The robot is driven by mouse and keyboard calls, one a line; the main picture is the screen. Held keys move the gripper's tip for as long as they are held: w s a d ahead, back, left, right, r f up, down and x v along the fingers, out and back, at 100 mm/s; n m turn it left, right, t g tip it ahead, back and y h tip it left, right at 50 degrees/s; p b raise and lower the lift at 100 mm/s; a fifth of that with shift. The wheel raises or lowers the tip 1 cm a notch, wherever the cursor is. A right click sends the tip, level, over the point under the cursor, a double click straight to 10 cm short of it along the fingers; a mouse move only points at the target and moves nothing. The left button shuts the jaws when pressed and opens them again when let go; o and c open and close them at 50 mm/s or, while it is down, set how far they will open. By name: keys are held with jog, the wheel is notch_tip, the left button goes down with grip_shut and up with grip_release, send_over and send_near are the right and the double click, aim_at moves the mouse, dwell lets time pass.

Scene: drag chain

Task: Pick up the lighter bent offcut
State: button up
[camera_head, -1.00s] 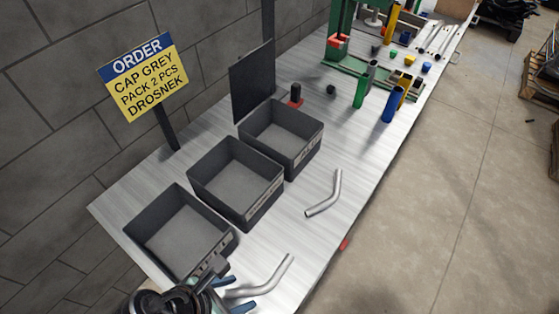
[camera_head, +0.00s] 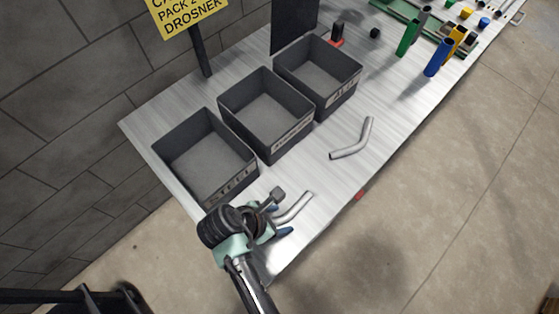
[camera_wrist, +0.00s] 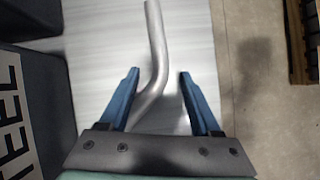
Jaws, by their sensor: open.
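Two bent grey metal tubes lie on the metal bench. One bent offcut (camera_head: 352,140) lies in the open, right of the middle bin. The other bent offcut (camera_head: 296,208) lies near the front end of the bench by my gripper (camera_head: 280,220). In the wrist view this near offcut (camera_wrist: 156,60) runs down between the open blue fingers of my gripper (camera_wrist: 158,75), nearer the left finger. No grip on it shows. Part of its lower end is hidden by the gripper. The pictures do not show which tube is lighter.
Three dark bins stand in a row: the STEEL bin (camera_head: 232,185) nearest, the middle bin (camera_head: 290,140), and the far bin (camera_head: 345,95). An order sign (camera_head: 190,12) stands behind them. Coloured tubes, such as a blue one (camera_head: 438,57), stand farther along the bench. Bare bench lies around the far offcut.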

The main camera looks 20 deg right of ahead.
jog(key=shift+f, duration=0.1)
grip_shut()
dwell(0.5)
